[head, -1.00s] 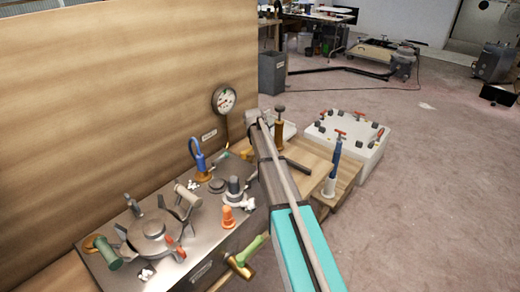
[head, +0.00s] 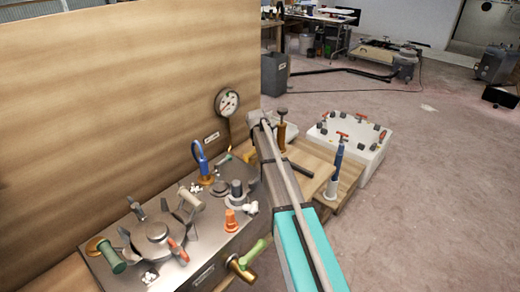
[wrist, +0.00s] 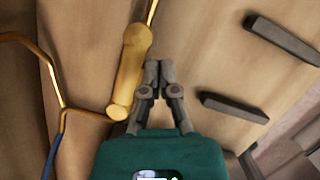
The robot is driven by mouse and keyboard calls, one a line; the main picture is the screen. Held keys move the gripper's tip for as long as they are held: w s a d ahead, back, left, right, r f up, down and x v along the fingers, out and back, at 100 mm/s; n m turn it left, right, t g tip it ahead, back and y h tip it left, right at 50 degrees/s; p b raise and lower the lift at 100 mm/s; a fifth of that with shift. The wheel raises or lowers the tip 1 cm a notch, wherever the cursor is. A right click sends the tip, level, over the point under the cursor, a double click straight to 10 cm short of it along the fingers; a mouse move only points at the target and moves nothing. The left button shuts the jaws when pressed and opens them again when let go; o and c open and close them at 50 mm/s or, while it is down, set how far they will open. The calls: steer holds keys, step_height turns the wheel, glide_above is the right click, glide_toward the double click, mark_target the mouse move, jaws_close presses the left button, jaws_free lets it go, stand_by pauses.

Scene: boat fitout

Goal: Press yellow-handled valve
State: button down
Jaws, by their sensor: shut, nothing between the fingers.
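My gripper (wrist: 155,68) is shut and empty in the wrist view, its two fingertips together. Just left of the fingers is a thick yellow cylinder (wrist: 131,70), which looks like a valve handle or a brass fitting; I cannot tell which. A thin brass rod runs up from its top. The fingertips look close to it, but contact cannot be made out. A valve with a green handle and brass body (head: 240,268) sits on the front of the metal bench.
The metal bench (head: 205,272) carries a blue-handled fitting (head: 200,160), an orange fitting (head: 231,221) and a round pot-like part (head: 155,240). A gauge (head: 227,101) is on the wooden panel (head: 110,120). Dark bars (wrist: 285,40) stand right of my gripper.

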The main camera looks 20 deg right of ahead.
step_height(320, 180, up, 9)
steer(key=s+d+p, duration=0.1)
steer(key=s+p, duration=0.1)
steer(key=p, duration=0.6)
steer(key=shift+s+d+f, duration=0.15)
steer(key=shift+s+d, duration=0.05)
steer(key=shift+d, duration=0.1)
stand_by(0.3)
